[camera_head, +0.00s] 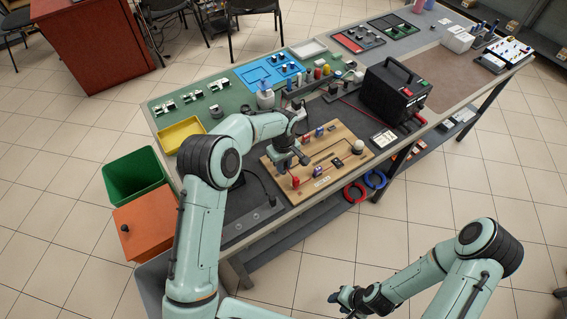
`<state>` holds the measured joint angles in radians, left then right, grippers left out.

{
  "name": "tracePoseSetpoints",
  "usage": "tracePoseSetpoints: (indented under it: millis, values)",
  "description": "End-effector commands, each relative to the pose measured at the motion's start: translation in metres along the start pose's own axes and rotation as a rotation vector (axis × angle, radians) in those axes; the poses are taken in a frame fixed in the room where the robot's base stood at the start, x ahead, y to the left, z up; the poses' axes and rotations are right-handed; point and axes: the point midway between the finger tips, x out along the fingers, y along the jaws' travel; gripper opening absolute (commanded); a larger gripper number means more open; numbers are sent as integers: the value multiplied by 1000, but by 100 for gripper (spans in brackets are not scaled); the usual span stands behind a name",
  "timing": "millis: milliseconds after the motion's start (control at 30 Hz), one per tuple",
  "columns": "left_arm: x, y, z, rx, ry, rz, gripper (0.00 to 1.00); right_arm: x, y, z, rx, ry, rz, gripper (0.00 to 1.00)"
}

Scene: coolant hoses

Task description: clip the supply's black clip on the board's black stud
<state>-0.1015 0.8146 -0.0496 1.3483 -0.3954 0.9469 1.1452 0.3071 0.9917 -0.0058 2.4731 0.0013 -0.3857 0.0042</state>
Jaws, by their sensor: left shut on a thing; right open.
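The supply (395,91) is a black box with a handle, standing on the bench right of the board. The wooden board (335,174) lies near the bench's front edge, with red, blue, dark and pale studs. A red stud (296,182) stands at its front left. Which dark stud is the black one is too small to tell. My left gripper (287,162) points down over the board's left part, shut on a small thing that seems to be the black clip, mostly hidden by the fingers. My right gripper (342,297) is open and empty, away from the bench, over the floor.
A green bin (137,175) is at the left. The floor in front is clear.

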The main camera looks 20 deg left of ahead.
Motion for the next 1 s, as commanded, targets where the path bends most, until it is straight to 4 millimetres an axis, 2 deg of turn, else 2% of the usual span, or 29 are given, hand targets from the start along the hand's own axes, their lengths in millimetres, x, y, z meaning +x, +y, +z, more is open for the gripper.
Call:
tracePoseSetpoints:
  millis: [1000]
  values:
    - [6, 0, 0, 1, 1, 0, 0, 1, 1, 1, 0, -1, 0, 43]
